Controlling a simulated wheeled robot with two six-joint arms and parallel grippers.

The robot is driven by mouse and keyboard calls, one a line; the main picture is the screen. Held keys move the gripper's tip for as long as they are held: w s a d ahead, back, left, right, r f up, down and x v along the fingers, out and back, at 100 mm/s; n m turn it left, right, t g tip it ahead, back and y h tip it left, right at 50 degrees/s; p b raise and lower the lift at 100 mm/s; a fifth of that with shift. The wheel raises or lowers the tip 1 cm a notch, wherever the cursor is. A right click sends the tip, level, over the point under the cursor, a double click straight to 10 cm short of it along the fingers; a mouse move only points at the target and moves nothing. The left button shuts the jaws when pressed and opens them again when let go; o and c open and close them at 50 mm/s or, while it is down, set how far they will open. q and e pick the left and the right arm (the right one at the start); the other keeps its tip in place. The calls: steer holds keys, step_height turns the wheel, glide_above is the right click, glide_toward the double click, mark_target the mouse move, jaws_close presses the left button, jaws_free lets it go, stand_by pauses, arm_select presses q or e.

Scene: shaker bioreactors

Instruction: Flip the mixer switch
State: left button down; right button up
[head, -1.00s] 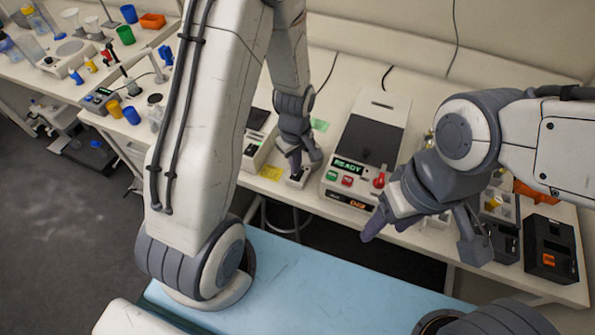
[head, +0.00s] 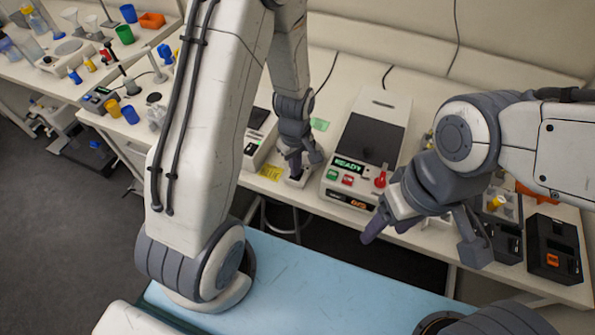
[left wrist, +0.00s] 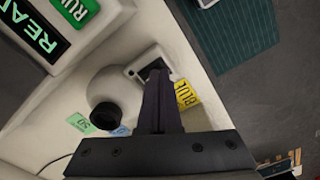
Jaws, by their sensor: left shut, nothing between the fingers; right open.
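The mixer is a small white device whose base (head: 295,183) shows in the head view, mostly hidden behind my left gripper. In the left wrist view its rounded body has a black cup (left wrist: 105,116), and a white housing (left wrist: 135,67) holds a dark switch (left wrist: 150,70). My left gripper (head: 296,172) is shut and empty, pointing down at the switch. In the left wrist view its fingertips (left wrist: 157,75) overlap the switch; I cannot tell whether they touch it. My right gripper (head: 418,245) is open and empty in front of the bench edge.
A white machine (head: 366,150) with a green READY display, two buttons and a red knob stands right of the mixer. A yellow label (head: 270,172) lies left of the mixer. Black boxes (head: 553,248) stand at the bench's right end. A side bench at left carries lab ware.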

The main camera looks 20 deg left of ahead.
arm_select(q)
steer(key=shift+f, duration=0.15)
step_height(320, 180, up, 7)
steer(key=p, duration=0.6)
stand_by(0.3)
stand_by(0.5)
steer(key=s+d+r+m+b, duration=0.6)
steer(key=s+d+r+m, duration=0.1)
steer(key=d+m, duration=0.3)
steer(key=s+d+r+m+h+b, duration=0.1)
steer(key=s+d+r+m+b, duration=0.1)
steer(key=s+m, duration=0.6)
steer(key=s+r+b, duration=0.1)
steer(key=s, duration=0.2)
steer(key=shift+d+m, duration=0.35)
steer(key=shift+m, duration=0.05)
